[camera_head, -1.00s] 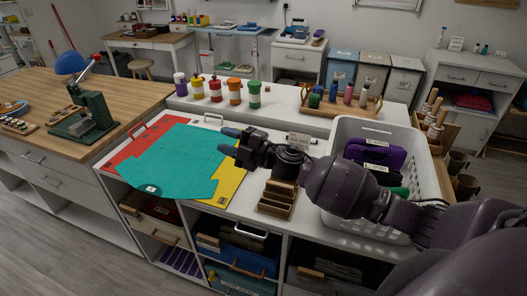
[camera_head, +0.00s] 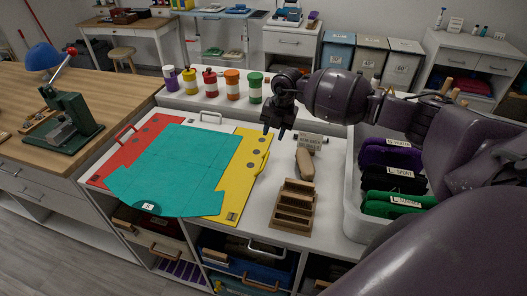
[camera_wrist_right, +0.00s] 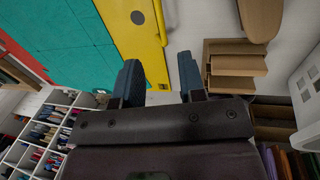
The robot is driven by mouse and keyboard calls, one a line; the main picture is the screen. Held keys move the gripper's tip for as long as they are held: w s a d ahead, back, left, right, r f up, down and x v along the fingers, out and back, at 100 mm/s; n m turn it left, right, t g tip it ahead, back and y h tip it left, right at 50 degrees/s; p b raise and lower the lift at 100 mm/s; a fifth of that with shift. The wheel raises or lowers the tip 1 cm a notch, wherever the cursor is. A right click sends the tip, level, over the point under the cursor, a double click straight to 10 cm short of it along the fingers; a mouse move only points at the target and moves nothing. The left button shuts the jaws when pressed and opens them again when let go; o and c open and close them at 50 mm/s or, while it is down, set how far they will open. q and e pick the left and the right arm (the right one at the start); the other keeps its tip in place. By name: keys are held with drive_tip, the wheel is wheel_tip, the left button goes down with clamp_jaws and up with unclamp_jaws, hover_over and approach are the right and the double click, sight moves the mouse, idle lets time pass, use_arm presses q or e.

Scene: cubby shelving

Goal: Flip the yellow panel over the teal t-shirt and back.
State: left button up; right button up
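The teal t-shirt (camera_head: 170,165) lies spread flat over a folding board, with a small white label at its lower edge. The yellow panel (camera_head: 247,165) lies flat along the shirt's right side, partly covered by it, with a handle on its outer edge. A red panel (camera_head: 135,148) shows on the left. The yellow panel (camera_wrist_right: 133,38) and t-shirt (camera_wrist_right: 72,55) also show in the right wrist view. My right gripper (camera_head: 274,134) is above the counter near the yellow panel's upper right, fingers down. In the wrist view its fingers (camera_wrist_right: 158,82) are apart and empty. My left gripper is out of view.
A wooden stepped holder (camera_head: 294,205) stands right of the board. A white basket (camera_head: 352,200) with folded purple, black and green clothes is farther right. Several colored bottles (camera_head: 210,82) line the ledge behind. A green press (camera_head: 68,120) stands on the wooden table at left.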

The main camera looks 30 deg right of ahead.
sight(266, 158)
drive_tip(key=f, duration=0.3)
drive_tip(key=w+a+f, duration=0.1)
drive_tip(key=f, duration=0.6)
drive_tip(key=shift+w+a+f, duration=0.2)
drive_tip(key=shift+a, duration=0.05)
drive_tip(key=shift+c, duration=0.2)
clamp_jaws()
